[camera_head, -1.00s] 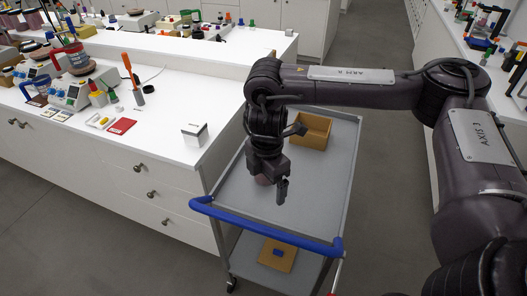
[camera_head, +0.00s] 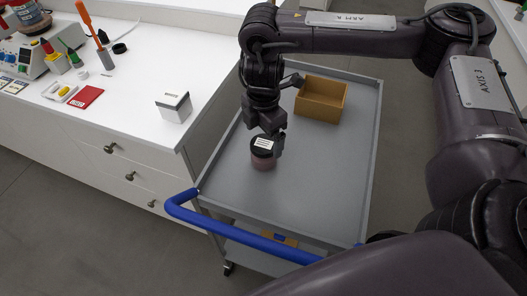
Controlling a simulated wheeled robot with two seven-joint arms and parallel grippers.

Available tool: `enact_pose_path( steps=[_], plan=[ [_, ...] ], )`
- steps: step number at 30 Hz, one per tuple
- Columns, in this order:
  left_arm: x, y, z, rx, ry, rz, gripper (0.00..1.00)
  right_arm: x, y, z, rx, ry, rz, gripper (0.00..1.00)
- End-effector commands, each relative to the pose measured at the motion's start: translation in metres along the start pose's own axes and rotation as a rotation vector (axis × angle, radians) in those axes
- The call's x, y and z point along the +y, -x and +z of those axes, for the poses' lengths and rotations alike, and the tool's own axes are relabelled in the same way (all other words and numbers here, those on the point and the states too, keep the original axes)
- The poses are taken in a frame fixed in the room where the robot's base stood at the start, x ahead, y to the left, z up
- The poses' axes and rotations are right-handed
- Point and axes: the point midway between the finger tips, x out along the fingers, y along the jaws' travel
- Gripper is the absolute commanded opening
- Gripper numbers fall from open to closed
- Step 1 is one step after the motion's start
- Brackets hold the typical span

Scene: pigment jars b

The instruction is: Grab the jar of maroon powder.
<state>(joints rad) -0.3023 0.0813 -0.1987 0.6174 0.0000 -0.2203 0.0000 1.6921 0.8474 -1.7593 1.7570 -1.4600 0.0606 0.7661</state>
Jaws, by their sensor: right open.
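The jar of maroon powder (camera_head: 263,160) stands upright on the grey top of the cart (camera_head: 235,185). It has a dark lid with a white label and a dull reddish body. My right gripper (camera_head: 267,136) points down at the jar, with its jaws open. One finger shows close along the jar's right side; the other finger is hard to make out. I cannot tell whether the gripper touches the jar. My left gripper is not in view.
An open tan box (camera_head: 321,100) stands farther back on the cart. The cart's blue handle (camera_head: 240,236) runs along its near edge. The cart's right part is clear.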

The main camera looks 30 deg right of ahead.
Motion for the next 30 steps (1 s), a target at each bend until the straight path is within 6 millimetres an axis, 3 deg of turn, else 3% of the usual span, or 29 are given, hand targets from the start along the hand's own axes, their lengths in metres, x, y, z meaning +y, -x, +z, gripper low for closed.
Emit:
enact_pose_path(
  steps=[18,29,30],
  plan=[
    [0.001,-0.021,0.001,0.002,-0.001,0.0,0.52,0.005,-0.073,0.004,0.002,-0.001,-0.004,0.92],
    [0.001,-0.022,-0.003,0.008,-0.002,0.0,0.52,0.006,-0.08,0.005,0.0,-0.001,0.0,0.92],
    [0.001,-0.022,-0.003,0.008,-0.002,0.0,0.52,0.006,-0.08,0.005,0.0,-0.001,-0.001,0.87]
  ],
)
